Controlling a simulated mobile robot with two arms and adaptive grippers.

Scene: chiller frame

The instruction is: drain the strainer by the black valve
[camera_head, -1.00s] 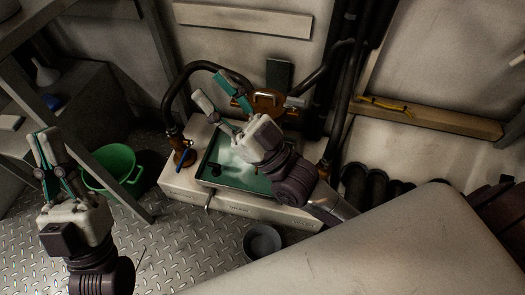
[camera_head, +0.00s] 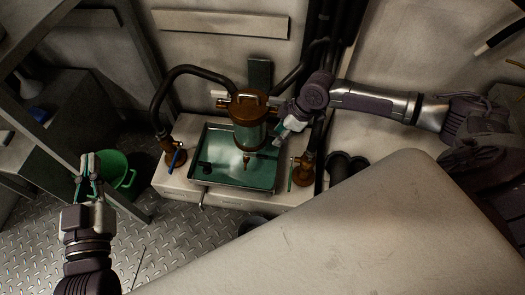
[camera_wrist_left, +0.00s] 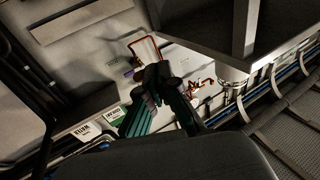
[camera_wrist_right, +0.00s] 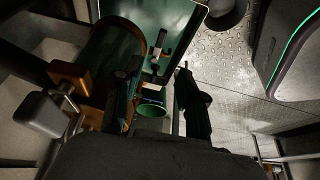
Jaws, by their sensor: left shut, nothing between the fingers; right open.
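My right gripper (camera_head: 284,129) is open and empty, just right of the strainer. In the right wrist view, the strainer (camera_wrist_right: 112,55) is left of the open fingers (camera_wrist_right: 155,85), and a black-handled part (camera_wrist_right: 157,42) shows beyond them. My left gripper (camera_head: 89,163) is shut and empty, away at the left.
A pipe valve with a blue handle (camera_head: 178,159) is left of the tray, one with a green handle (camera_head: 291,176) right. A green tub (camera_head: 118,172) stands behind my left gripper. A grey bucket (camera_head: 250,224) is partly hidden by the pale foreground surface (camera_head: 350,235).

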